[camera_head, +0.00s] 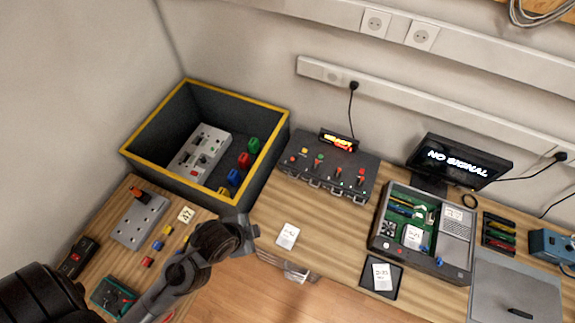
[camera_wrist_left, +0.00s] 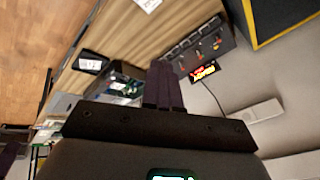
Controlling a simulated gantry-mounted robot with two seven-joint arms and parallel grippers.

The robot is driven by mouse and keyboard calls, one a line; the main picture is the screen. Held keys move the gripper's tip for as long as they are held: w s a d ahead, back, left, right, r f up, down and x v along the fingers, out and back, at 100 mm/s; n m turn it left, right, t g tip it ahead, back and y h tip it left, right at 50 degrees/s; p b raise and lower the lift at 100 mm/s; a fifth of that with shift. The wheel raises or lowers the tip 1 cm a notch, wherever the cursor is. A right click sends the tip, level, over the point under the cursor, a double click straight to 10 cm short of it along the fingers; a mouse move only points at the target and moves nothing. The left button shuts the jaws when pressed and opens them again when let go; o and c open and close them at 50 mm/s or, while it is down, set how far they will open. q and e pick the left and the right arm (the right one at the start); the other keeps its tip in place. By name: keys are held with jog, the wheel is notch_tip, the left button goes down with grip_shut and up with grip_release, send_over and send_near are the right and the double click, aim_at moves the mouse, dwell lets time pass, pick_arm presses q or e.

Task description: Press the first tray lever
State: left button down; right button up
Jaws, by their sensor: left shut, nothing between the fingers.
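A dark control box (camera_head: 345,170) stands against the back wall. Several small upright levers with red, green and yellow ends are on its top, and metal handles line its front. It also shows in the left wrist view (camera_wrist_left: 200,45). I cannot tell which lever is the first tray lever. My left gripper (camera_head: 247,236) is shut and empty, left of and nearer than the control box, apart from it. Its closed fingers (camera_wrist_left: 163,85) show in the left wrist view.
A dark yellow-rimmed bin (camera_head: 273,137) stands at the back left. A grey plate (camera_head: 135,230) with an orange lever lies on the left table. An open computer case (camera_head: 452,252) and a monitor (camera_head: 460,160) are to the right. The wood before the control box is mostly clear.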

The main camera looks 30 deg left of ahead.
pick_arm(q)
jog(key=w+f+m+t+b, duration=0.2)
jog(key=w+f+m+b, duration=0.4)
jog(key=f+m, duration=0.35)
jog(key=w+f+m+t+b, duration=0.3)
jog(key=w+f+m+b, duration=0.3)
jog(key=f+m, duration=0.4)
jog(key=w+a+f+m+t+b, duration=0.1)
jog(key=w+a+f+m+b, duration=0.2)
jog(key=w+a+b, duration=0.2)
jog(key=w+a+f+m+t+y+b, duration=0.1)
jog(key=w+a+f+m+b, duration=0.3)
jog(key=b, duration=0.7)
jog(key=w+a, duration=0.2)
jog(key=a, duration=0.1)
jog(key=shift+w+a+b, duration=0.15)
jog(key=shift+w+b, duration=0.15)
jog(key=shift+b, duration=0.05)
jog(key=shift+m, duration=0.25)
jog(key=shift+w+f, duration=0.1)
